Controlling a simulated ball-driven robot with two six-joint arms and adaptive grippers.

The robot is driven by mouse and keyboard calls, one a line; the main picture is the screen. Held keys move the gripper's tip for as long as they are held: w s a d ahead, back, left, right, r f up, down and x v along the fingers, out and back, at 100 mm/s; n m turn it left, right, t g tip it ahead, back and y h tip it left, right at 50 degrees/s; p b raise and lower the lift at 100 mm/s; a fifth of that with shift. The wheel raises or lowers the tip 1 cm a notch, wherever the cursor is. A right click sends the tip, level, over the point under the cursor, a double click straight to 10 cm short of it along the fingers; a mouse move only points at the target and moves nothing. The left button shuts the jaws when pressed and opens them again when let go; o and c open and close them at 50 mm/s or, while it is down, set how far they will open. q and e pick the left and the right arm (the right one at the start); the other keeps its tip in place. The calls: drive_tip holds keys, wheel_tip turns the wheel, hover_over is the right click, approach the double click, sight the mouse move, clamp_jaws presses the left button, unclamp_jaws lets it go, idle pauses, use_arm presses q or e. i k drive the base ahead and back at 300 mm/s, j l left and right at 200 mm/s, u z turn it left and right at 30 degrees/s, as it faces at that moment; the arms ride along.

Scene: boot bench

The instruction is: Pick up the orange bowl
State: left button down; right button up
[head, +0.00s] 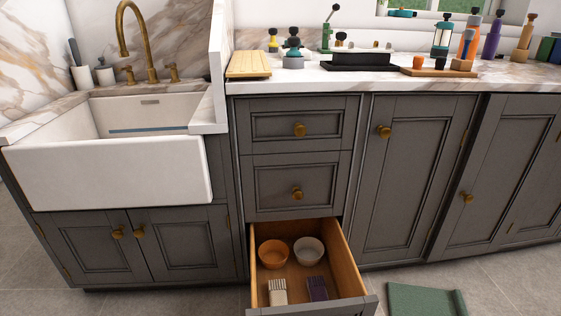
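The orange bowl (272,256) sits upright in the open bottom drawer (350,262), at its back left. A white or light grey bowl (309,251) stands close beside it on the right. The orange bowl looks empty. Neither of my grippers shows in the head view.
A light striped item (277,292) and a dark purple item (317,289) lie in the drawer's front. Closed drawers (299,165) are above it. A green mat (427,299) lies on the floor at right. The white sink (110,172) is at left; the counter holds several bottles.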

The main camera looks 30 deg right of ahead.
sight(273, 254)
drive_tip(key=z, duration=1.3)
